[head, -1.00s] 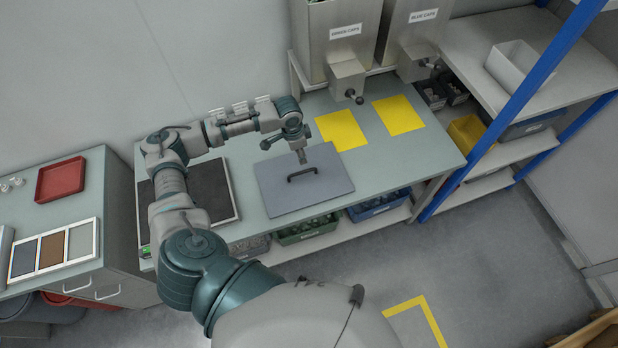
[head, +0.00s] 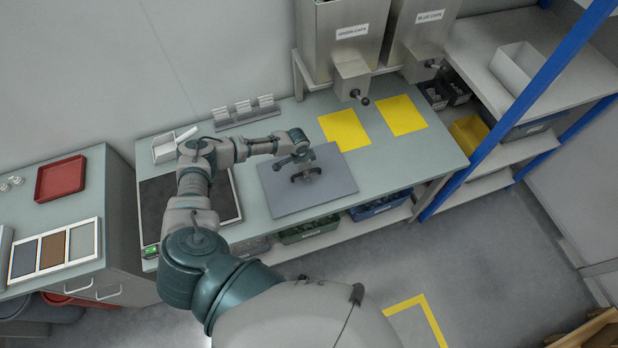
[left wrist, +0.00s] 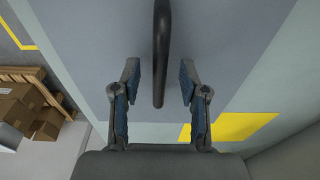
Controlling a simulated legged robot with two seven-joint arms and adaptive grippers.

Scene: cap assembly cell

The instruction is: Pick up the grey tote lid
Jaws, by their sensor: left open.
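The grey tote lid (head: 325,187) lies flat on the workbench, with a dark bar handle (head: 306,174) on its top. My left gripper (head: 304,172) is over the middle of the lid, right at the handle. In the left wrist view my left gripper (left wrist: 159,85) is open, with one finger on each side of the black handle (left wrist: 162,50). Gaps show between the handle and both finger pads. The grey lid (left wrist: 222,50) fills much of that view below the fingers. The gripper partly hides the handle in the head view. My right gripper is not in view.
Two yellow mats (head: 344,130) lie on the workbench (head: 432,156) behind the lid, below the metal cap hoppers (head: 352,80). A black-topped scale (head: 222,198) stands left of the lid. A blue post (head: 530,95) and shelf stand at the right.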

